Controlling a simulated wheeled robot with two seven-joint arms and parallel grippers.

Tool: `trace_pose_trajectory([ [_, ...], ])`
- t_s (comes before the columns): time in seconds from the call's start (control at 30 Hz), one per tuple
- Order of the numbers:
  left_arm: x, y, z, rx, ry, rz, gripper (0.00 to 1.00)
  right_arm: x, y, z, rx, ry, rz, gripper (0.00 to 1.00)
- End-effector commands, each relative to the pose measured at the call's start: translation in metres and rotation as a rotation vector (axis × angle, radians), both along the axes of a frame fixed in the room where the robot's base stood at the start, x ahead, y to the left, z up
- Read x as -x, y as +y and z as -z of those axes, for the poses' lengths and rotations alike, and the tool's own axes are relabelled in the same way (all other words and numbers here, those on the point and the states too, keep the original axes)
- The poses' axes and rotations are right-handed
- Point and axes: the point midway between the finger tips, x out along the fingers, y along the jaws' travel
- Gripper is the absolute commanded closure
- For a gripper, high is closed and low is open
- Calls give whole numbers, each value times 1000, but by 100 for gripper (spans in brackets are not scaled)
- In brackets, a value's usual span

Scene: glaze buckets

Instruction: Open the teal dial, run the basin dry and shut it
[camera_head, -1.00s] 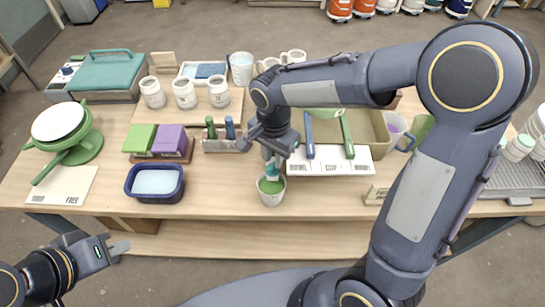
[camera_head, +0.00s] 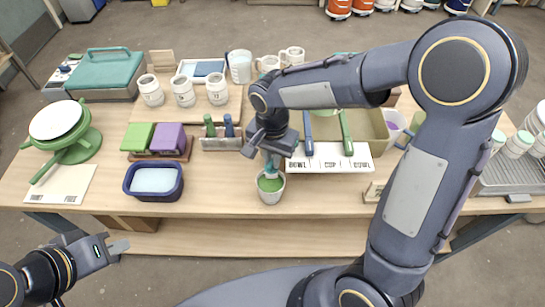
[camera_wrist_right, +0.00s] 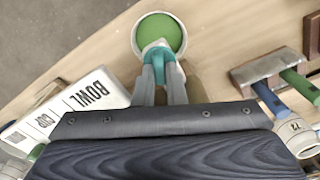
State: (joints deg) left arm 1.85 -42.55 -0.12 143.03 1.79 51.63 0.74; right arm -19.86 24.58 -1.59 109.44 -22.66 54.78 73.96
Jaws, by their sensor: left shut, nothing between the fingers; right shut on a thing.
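The teal dial (camera_wrist_right: 160,57) is between the fingertips of my right gripper (camera_wrist_right: 163,72), which is shut on it. In the head view the dial (camera_head: 270,161) is partly hidden behind that gripper (camera_head: 269,151). Just below is a whitish cup (camera_head: 271,195) with green liquid (camera_wrist_right: 161,33) in it. The olive basin (camera_head: 371,124) stands behind the white sign, partly hidden by my right arm; its liquid level cannot be made out. My left gripper (camera_head: 118,248) is shut and empty, in front of the table at lower left.
A white sign reading BOWL, CUP, BOWL (camera_head: 330,158) is right of the cup. A navy tub (camera_head: 154,181) with pale liquid is to the left. Green and purple blocks (camera_head: 153,137) and a brush holder (camera_head: 221,143) stand behind. The table's front is mostly clear.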

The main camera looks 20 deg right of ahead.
Motion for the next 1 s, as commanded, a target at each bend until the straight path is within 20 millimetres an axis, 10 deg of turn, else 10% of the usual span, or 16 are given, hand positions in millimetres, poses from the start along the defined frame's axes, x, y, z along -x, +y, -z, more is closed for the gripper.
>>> trace_pose_trajectory([
  [1.0, 0, 0, 5, 0, 0, 0, 100, -2, 1, -13, -1, -5, -200, 80],
])
